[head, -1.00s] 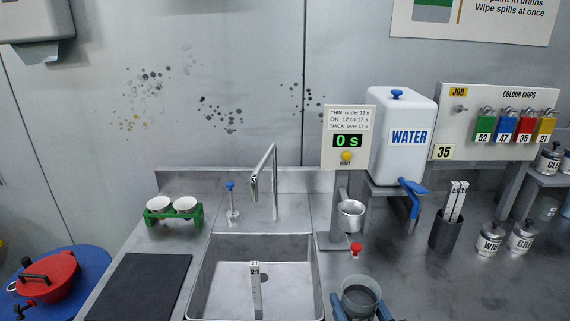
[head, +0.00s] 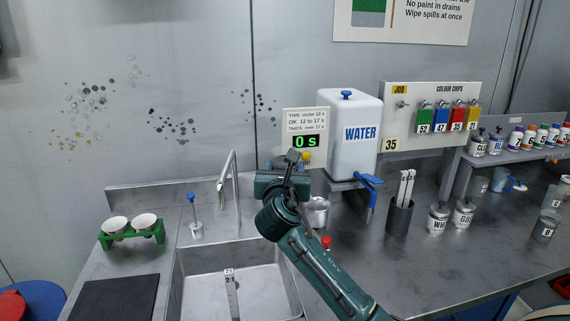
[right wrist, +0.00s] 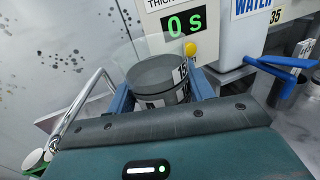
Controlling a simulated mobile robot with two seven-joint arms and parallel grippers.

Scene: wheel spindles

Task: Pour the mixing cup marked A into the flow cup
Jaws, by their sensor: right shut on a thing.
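My right gripper (head: 283,165) is raised in front of the timer sign, to the upper left of the metal flow cup (head: 318,213). In the right wrist view the blue fingers of my right gripper (right wrist: 163,92) are shut on a clear mixing cup (right wrist: 160,80) with grey contents. A scale mark shows on its side, but I cannot read its letter. The flow cup is partly covered by my arm and is hidden in the right wrist view. My left gripper is not in view.
The timer (head: 304,142) reads 0 s. A sink (head: 180,285) with a tap (head: 229,180) lies left of my arm. A water tank (head: 350,120), a holder with strips (head: 399,217), lidded tins (head: 438,218) and a cup marked B (head: 545,228) stand to the right.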

